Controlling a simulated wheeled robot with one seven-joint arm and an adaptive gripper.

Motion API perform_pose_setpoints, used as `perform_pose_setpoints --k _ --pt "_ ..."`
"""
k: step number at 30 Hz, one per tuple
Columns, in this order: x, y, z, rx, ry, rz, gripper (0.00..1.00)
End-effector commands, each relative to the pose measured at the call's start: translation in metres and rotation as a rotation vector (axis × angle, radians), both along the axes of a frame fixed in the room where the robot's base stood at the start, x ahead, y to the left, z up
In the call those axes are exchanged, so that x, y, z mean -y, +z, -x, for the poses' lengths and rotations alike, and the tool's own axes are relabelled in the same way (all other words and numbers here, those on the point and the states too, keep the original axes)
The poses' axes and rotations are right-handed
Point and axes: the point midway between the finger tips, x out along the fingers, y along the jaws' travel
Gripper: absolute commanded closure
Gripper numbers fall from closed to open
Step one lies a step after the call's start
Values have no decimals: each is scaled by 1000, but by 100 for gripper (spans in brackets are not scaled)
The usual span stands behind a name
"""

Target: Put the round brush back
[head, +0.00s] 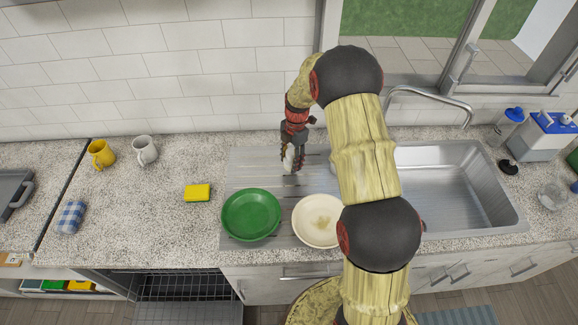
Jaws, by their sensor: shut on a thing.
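My gripper (292,160) is at the back of the steel drainboard, near the tiled wall, pointing down. It is shut on a small pale thing (288,161), which I take for the round brush. It is partly hidden by the dark fingers and too small to make out its shape. I cannot tell whether it touches the drainboard. A small black thing (508,167) lies on the counter right of the sink; I cannot tell what it is.
A green plate (251,215) and a cream plate (315,222) lie on the drainboard (245,168) in front of my gripper. A yellow sponge (197,192) and two mugs are to the left. The sink (460,190), tap (435,97) and bottles are right. My arm hides part of the sink.

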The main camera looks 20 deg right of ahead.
Motion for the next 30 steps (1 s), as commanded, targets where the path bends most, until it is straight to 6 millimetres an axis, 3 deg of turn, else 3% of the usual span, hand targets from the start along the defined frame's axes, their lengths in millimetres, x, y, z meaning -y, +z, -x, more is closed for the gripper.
perform_pose_setpoints --k 7,14,25,26,30 --pt "0 -12 -10 0 0 0 80" --pt "0 -41 -10 -2 0 0 80" --pt "0 -46 -11 0 0 0 80" --pt "0 -47 -10 0 0 0 56" --pt "0 -46 -10 0 0 0 48"
